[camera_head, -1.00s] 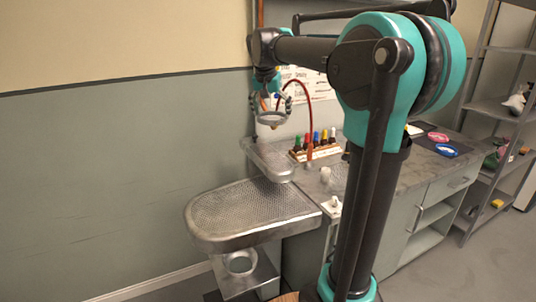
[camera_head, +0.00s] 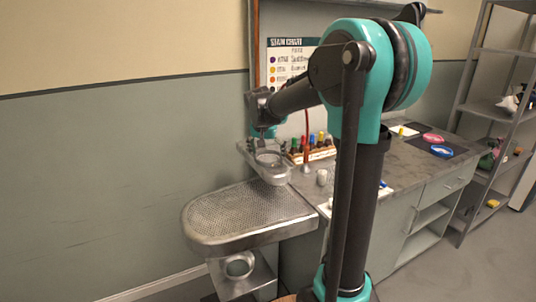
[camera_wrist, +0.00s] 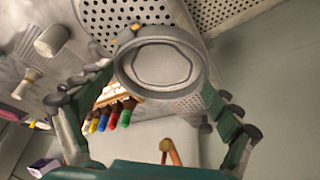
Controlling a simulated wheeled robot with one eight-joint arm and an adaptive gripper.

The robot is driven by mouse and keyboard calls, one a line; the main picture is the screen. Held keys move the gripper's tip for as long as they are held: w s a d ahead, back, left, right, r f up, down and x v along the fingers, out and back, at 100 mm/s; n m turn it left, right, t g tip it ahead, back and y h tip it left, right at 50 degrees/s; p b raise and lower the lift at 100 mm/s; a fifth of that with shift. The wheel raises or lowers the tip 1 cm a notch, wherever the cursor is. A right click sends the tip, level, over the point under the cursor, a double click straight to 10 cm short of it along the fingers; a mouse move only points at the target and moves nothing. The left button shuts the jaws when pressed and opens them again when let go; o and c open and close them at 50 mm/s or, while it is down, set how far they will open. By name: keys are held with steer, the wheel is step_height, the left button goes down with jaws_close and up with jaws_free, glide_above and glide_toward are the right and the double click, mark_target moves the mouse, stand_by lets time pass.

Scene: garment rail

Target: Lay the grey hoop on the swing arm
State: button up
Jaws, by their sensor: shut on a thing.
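The grey hoop (camera_wrist: 121,68) is a round ring held between the fingers of my gripper (camera_wrist: 160,84) in the wrist view. In the head view, my gripper (camera_head: 266,139) points down with the hoop (camera_head: 268,164) below it. The swing arm (camera_head: 249,150) is the small perforated metal board with rounded ends, above and behind the larger board. The hoop overlaps the swing arm in both views, and its perforated top (camera_wrist: 130,14) shows behind the hoop in the wrist view. I cannot tell whether the hoop touches it.
The large perforated board (camera_head: 240,215) lies nearer and lower. A rack of colored bottles (camera_head: 318,150) stands close to the right of the swing arm, with a white cylinder (camera_head: 322,177) near it. A wall chart (camera_head: 285,62) hangs behind. Shelves (camera_head: 490,110) stand far right.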

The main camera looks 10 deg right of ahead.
steer(key=o, duration=0.9)
steer(key=shift+f, duration=0.15)
steer(key=v, duration=1.2)
